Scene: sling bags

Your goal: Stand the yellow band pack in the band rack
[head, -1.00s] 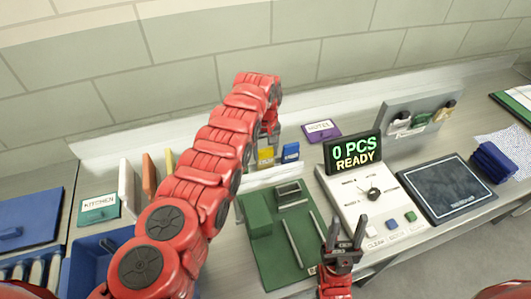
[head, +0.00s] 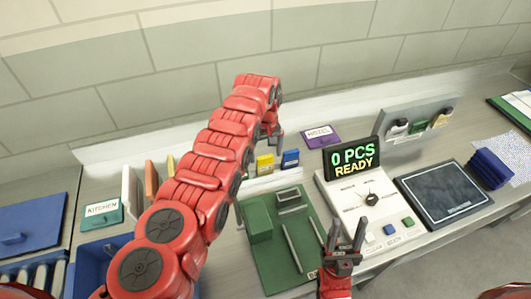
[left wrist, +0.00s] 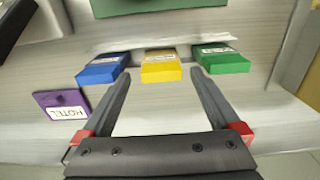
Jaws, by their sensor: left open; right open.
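The yellow band pack (head: 265,163) lies at the back of the bench, left of a blue pack (head: 290,158). In the left wrist view the yellow pack (left wrist: 161,66) lies between the blue pack (left wrist: 103,68) and a green pack (left wrist: 221,60). My left gripper (left wrist: 160,73) is open and empty, its fingertips on either side of the yellow pack's near end; contact cannot be told. In the head view my arm hides the green pack. My right gripper (head: 345,235) is open and empty by the counting scale. I cannot tell for sure which fixture is the band rack.
A green fixture board (head: 268,268) with raised strips lies in front of the packs. The scale display (head: 352,158) and a dark pad (head: 445,190) stand to the right. A purple HOTEL tag (head: 321,136) lies behind. Upright coloured boards (head: 152,178) stand left of my arm.

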